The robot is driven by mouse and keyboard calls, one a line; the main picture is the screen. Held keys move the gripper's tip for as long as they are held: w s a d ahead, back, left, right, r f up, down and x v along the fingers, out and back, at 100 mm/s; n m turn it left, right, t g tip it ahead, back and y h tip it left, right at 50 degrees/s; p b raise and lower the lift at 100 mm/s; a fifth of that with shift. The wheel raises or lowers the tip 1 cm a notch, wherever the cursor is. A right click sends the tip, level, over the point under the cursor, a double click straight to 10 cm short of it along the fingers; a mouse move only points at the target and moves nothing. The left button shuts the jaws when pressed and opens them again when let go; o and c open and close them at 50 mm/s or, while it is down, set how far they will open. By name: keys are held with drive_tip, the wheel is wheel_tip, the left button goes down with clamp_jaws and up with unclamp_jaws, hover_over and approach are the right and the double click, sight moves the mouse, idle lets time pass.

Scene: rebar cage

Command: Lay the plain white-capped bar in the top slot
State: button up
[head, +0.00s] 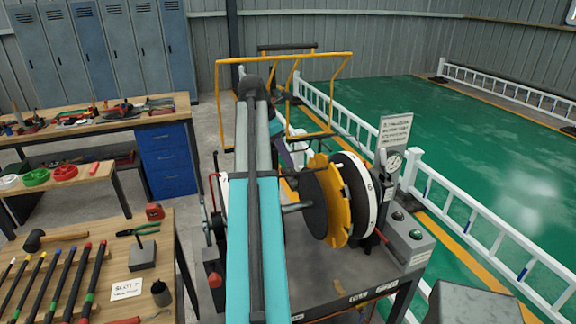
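Several dark bars with coloured end caps lie side by side on the near-left wooden bench. The leftmost bar (8,270) seems to have a whitish cap, but it is small and cut by the frame edge; I cannot tell if it is plain. A yellow notched wheel (325,202) stands upright on a grey machine bench, between a dark disc and a white-rimmed disc (358,190). Notches show along its rim; the top one is near the upper edge and I see no bar clearly in it. My teal arm crosses the middle and hides the machine's left part. My gripper is not visible.
The near bench (185,240) also holds a hammer (50,238), green pliers (138,230), a dark block (142,255) and a paper card (127,289). A dial gauge (394,163) and button box (405,238) sit right of the wheel. White railings (480,225) border the green floor.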

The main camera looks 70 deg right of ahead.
drive_tip(key=b+v, duration=0.2)
drive_tip(key=v, duration=0.5)
drive_tip(key=shift+r+b, duration=0.2)
drive_tip(key=shift+b, duration=0.1)
idle(0.7)
